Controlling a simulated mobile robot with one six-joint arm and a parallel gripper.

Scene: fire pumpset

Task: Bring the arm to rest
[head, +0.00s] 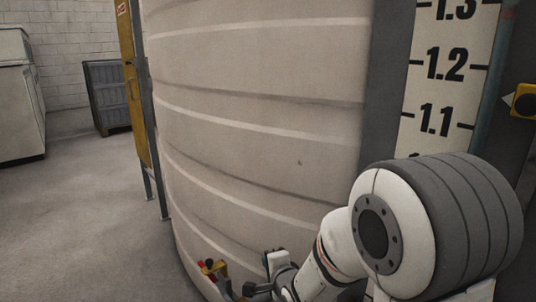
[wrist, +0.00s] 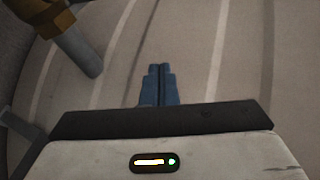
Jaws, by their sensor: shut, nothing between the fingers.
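My arm, white and grey, rises at the lower right of the head view in front of a large beige ribbed tank (head: 260,110). My gripper (wrist: 160,70) shows in the wrist view as two blue fingers pressed together, with nothing between them. The tank wall (wrist: 215,50) fills the background behind the fingers. I cannot tell whether the fingertips touch it. In the head view the fingertips are not clearly visible.
A brass valve with red handle parts (head: 213,268) sits low on the tank, left of my wrist. A graduated level board (head: 445,80) stands at right. A yellow panel (head: 136,85), a dark crate (head: 107,95) and a white cabinet (head: 18,95) stand left. The floor (head: 85,215) there is clear.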

